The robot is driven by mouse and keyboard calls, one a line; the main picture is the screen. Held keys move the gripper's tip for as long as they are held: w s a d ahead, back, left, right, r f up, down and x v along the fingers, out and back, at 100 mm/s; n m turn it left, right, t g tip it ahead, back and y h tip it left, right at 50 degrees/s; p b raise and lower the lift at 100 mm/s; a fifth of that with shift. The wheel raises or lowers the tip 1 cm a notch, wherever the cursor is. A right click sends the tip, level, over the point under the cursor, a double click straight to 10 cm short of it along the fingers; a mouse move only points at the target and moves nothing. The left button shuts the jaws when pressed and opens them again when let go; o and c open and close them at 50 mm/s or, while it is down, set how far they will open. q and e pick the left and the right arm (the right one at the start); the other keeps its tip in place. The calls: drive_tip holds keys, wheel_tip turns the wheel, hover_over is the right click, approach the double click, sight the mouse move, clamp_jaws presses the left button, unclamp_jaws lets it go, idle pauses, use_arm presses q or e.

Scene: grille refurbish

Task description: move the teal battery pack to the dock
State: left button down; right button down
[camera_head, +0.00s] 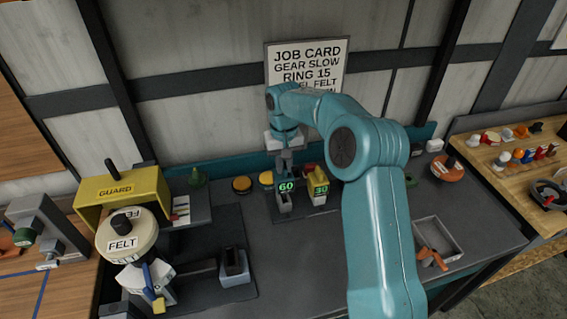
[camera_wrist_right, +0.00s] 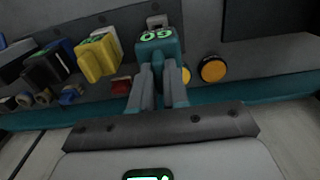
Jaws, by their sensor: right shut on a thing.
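The teal battery pack (camera_wrist_right: 158,42), with a green 60 on its face, is between the fingers of my right gripper (camera_wrist_right: 158,80) in the wrist view. My right gripper (camera_head: 286,168) is shut on it. In the head view it is by a small grey block at the back of the bench, and the green 60 shows just below the fingers. I cannot tell whether the pack touches what is below it. A dark open-topped holder (camera_head: 235,268), possibly the dock, stands on the dark plate at left. My left gripper is not in view.
A yellow pack (camera_head: 319,190) marked 30 stands close right of my gripper. The felt wheel (camera_head: 122,236) and yellow guard (camera_head: 122,187) stand at left. A grey tray (camera_head: 448,242) with an orange item is at right. The bench middle is clear.

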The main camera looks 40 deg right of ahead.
drive_tip(key=shift+w, duration=0.2)
drive_tip(key=shift+s, duration=0.3)
drive_tip(key=shift+w, duration=0.15)
drive_tip(key=shift+f, duration=0.25)
drive_tip(key=shift+f+b, duration=0.1)
drive_tip(key=shift+b, duration=0.2)
drive_tip(key=shift+f, duration=0.45)
